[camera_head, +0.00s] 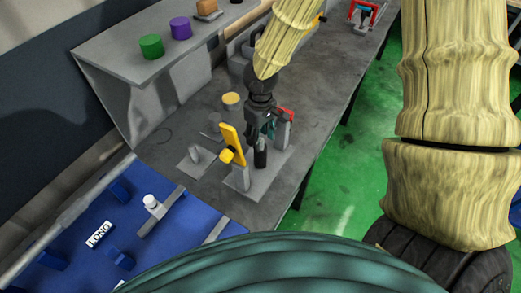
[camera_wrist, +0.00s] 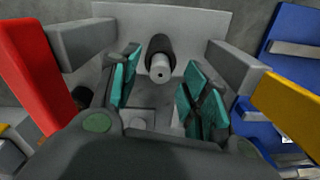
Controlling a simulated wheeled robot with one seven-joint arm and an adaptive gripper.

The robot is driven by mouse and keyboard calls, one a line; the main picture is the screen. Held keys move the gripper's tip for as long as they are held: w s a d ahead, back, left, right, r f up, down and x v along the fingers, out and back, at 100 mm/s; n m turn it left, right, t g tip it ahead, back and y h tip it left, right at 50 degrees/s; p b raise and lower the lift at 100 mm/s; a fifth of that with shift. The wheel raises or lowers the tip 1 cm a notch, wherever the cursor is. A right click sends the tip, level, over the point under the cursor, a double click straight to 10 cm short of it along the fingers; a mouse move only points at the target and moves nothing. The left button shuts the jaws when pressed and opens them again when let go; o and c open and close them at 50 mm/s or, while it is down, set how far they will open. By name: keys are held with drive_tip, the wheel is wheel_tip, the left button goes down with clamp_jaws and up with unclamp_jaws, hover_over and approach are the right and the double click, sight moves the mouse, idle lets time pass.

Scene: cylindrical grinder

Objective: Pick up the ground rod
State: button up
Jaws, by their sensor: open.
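The rod (camera_head: 261,155) shows as a dark upright cylinder on a grey plate (camera_head: 264,186), between a yellow-topped post (camera_head: 231,140) and a red-topped post (camera_head: 284,125). In the wrist view the rod (camera_wrist: 160,62) points its light grey end, with a small centre hole, at the camera; a black part surrounds it behind. My gripper (camera_head: 266,132) is above the rod. Its teal fingers (camera_wrist: 160,85) are open, one on each side of the rod's near end, with gaps visible. I cannot tell how deep the fingertips reach along the rod.
The red arm (camera_wrist: 32,70) and yellow arm (camera_wrist: 290,105) flank my gripper closely. A blue tray (camera_head: 75,235) marked LONG holds a white-topped cylinder (camera_head: 152,203). A shelf (camera_head: 125,66) carries green and purple cylinders. A yellow-topped cylinder (camera_head: 231,98) stands behind.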

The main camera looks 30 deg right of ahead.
drive_tip(key=shift+f, duration=1.2)
clamp_jaws()
